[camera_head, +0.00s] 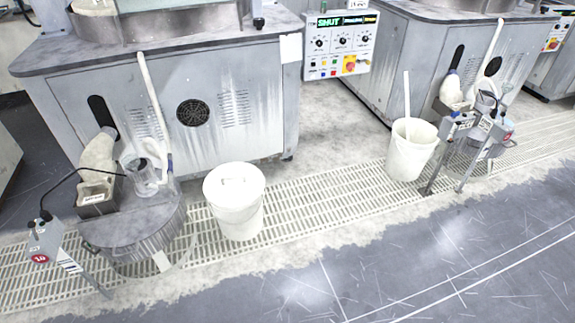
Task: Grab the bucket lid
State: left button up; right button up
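A white bucket (238,215) stands upright on the floor grating, left of the middle of the head view. A white bucket lid (236,183) covers its top, with what looks like a small raised handle in its middle. Neither of my grippers shows in the head view, so I cannot see what they hold.
A grey metal drum (137,228) with hoses stands left of the bucket. A second white bucket (410,152), open with a stick in it, stands to the right. Polishing machines (170,100) line the back. The grey floor (400,270) in front is clear.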

aim_at(231, 185)
jog(key=i+l+z, duration=0.25)
jog(key=i, duration=0.5)
jog(key=i+l+z, duration=0.2)
jog(key=i, duration=0.6)
jog(key=i+u, duration=0.25)
jog(key=u, duration=0.15)
jog(key=i+l+u, duration=0.15)
jog(key=u, duration=0.25)
jog(key=i+l+u, duration=0.25)
jog(key=u, duration=0.15)
jog(key=i+l+u, duration=0.35)
jog(key=k+j, duration=0.05)
